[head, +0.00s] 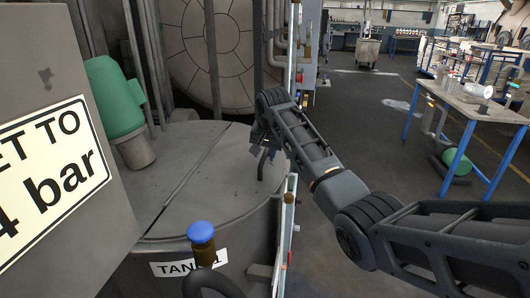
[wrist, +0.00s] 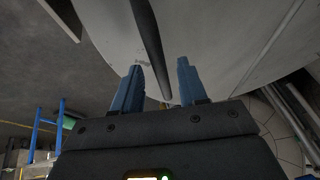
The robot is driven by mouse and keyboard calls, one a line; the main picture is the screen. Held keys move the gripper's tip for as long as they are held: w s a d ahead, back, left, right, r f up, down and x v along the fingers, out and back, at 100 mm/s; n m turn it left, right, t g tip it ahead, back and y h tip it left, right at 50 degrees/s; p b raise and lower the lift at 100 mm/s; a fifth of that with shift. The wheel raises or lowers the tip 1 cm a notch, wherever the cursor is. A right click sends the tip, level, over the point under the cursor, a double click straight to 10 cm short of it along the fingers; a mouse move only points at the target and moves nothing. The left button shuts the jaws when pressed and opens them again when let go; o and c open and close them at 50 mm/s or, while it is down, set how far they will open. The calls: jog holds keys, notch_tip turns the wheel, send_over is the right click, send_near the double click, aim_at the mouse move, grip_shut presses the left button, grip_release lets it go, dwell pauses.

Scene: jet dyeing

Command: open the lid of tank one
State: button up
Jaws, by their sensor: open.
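Tank one (head: 240,245) stands at the lower left in the head view, with a partly covered "TANK 1" label (head: 188,262) on its side. Its grey round lid (head: 205,190) lies flat and shut, with a straight seam across it. A dark curved handle (head: 264,162) rises from the lid's right part. My gripper (head: 262,148) is over that handle, pointing down. In the wrist view my gripper (wrist: 160,70) has its two blue fingers apart, and the dark handle bar (wrist: 150,45) runs between them. I cannot tell whether either finger touches the bar.
A green motor (head: 115,98) stands on the lid's left part. A blue-knobbed valve (head: 201,232) is before the tank. A grey panel with a pressure sign (head: 45,165) blocks the left.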

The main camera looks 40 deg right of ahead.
grip_shut()
jog(key=shift+w+r, duration=0.15)
jog(key=shift+w, duration=0.05)
dwell(0.6)
